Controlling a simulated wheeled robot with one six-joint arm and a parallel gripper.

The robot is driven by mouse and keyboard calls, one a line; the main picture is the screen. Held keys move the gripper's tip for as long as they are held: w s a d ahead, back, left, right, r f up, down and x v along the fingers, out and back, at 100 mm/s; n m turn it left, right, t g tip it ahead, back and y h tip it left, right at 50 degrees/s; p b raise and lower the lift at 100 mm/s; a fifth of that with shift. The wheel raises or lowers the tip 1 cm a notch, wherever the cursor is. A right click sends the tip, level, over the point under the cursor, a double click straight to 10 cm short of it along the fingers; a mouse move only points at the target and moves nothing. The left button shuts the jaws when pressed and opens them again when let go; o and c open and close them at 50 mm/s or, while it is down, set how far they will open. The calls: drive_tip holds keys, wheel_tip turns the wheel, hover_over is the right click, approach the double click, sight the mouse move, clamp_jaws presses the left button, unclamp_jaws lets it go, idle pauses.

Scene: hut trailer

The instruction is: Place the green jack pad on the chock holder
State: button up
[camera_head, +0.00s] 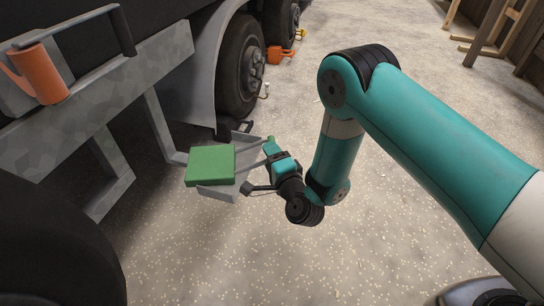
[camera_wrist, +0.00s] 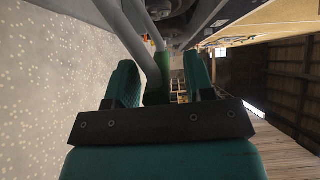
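The green jack pad (camera_head: 210,165) is a flat square block in the head view. It appears to lie flat on the grey chock holder (camera_head: 220,192), a bracket beside the vehicle that shows below and behind it. My gripper (camera_head: 271,148) is right of the pad, apart from its square face, close to the holder's grey bars. In the wrist view my gripper's two teal fingers (camera_wrist: 160,85) stand apart. A green piece (camera_wrist: 157,96) and a grey bar show between them; I cannot tell what the green piece belongs to. A gap shows beside the right finger.
The vehicle's wheels (camera_head: 240,65) and grey metal frame (camera_head: 150,70) stand at the left and back. An orange chock (camera_head: 38,75) hangs at upper left; another orange item (camera_head: 277,55) is by the far wheel. Speckled floor (camera_head: 400,235) is clear at right.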

drive_tip(key=shift+s, duration=0.1)
drive_tip(key=b+v, duration=1)
drive_tip(key=v, duration=0.1)
drive_tip(key=shift+s, duration=0.35)
